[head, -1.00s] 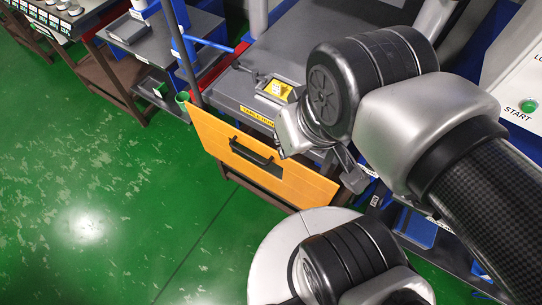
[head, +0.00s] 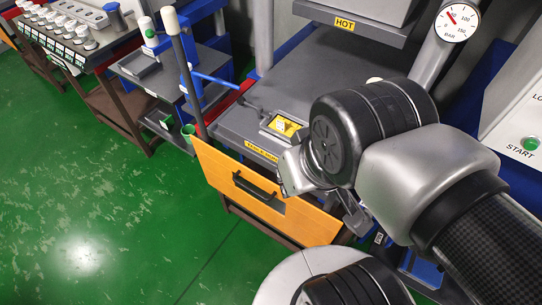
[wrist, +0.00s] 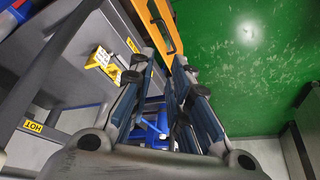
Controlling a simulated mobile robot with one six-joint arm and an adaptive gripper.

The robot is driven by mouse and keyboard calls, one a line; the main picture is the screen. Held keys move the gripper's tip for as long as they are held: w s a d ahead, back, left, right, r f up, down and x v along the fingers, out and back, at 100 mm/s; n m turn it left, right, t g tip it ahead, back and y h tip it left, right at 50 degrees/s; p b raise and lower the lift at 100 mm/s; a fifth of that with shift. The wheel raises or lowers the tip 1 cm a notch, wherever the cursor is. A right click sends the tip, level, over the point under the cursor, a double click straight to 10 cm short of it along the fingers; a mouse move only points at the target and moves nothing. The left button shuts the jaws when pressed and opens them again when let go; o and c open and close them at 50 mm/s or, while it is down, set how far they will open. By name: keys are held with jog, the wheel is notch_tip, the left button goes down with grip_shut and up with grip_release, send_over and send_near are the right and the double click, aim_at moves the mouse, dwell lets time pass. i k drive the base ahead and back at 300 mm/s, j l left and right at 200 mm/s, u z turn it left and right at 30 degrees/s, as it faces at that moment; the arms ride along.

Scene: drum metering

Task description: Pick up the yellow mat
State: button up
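A small yellow piece (head: 285,126), which looks like the yellow mat, sits in a dark grey frame on the grey press table (head: 240,122). It also shows in the wrist view (wrist: 101,58), left of the fingers. Its outline is small, so I cannot tell its thickness. My gripper (wrist: 161,72) is open, with a gap between its two fingers and nothing between them. In the head view my wrist is to the right of the yellow piece, and the fingers are mostly hidden by the wrist.
An orange panel with a black handle (head: 262,190) hangs at the table's front. A dark post (head: 186,70) rises at its left corner. A press block labelled HOT (head: 345,24) is above the table. A gauge (head: 458,22) is at upper right. Green floor (head: 90,190) lies open at left.

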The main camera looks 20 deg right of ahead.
aim_at(280, 124)
jog(key=i+j+z, duration=0.2)
jog(key=i+j, duration=0.15)
jog(key=i+j+z, duration=0.2)
jog(key=j, duration=0.25)
jog(key=i+z, duration=0.1)
jog(key=z, duration=1.25)
